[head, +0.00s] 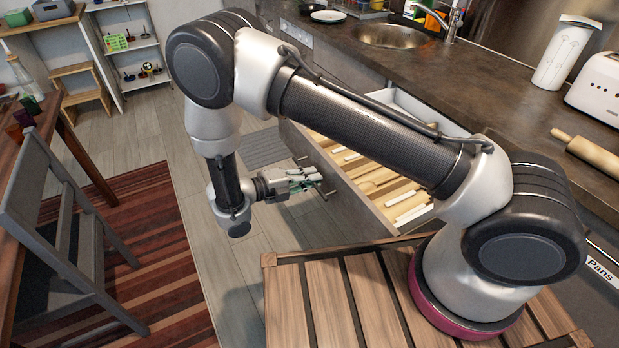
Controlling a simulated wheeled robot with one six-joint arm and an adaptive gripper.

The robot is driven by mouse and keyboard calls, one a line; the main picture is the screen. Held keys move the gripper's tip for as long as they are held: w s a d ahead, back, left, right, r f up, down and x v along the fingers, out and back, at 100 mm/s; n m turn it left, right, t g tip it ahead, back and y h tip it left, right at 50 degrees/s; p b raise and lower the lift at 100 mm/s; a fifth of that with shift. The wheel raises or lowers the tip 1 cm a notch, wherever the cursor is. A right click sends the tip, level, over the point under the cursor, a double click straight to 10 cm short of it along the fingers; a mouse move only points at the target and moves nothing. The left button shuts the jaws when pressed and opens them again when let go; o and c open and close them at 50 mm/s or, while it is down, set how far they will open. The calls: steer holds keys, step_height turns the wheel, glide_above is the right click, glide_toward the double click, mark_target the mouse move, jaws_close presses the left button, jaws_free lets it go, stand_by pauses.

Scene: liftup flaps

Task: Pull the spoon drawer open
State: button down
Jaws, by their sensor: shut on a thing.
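A drawer (352,207) under the counter stands pulled out, its grey front facing the floor area. Pale wooden utensils (408,204) lie inside it; my arm hides part of the drawer. I cannot read a label on this drawer. My gripper (318,179) is at the outer side of the drawer front, shut on the drawer handle (329,194), which is mostly hidden by the fingers.
The dark counter (460,95) holds a sink (392,36), a toaster (598,88), a paper towel roll (563,55) and a rolling pin (588,153). A grey chair (60,225) stands at left on a striped rug (150,250). Floor between rug and drawer is clear.

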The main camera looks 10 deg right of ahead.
steer(key=c, duration=1.5)
jaws_free()
steer(key=shift+c, duration=0.2)
steer(key=v, duration=1.2)
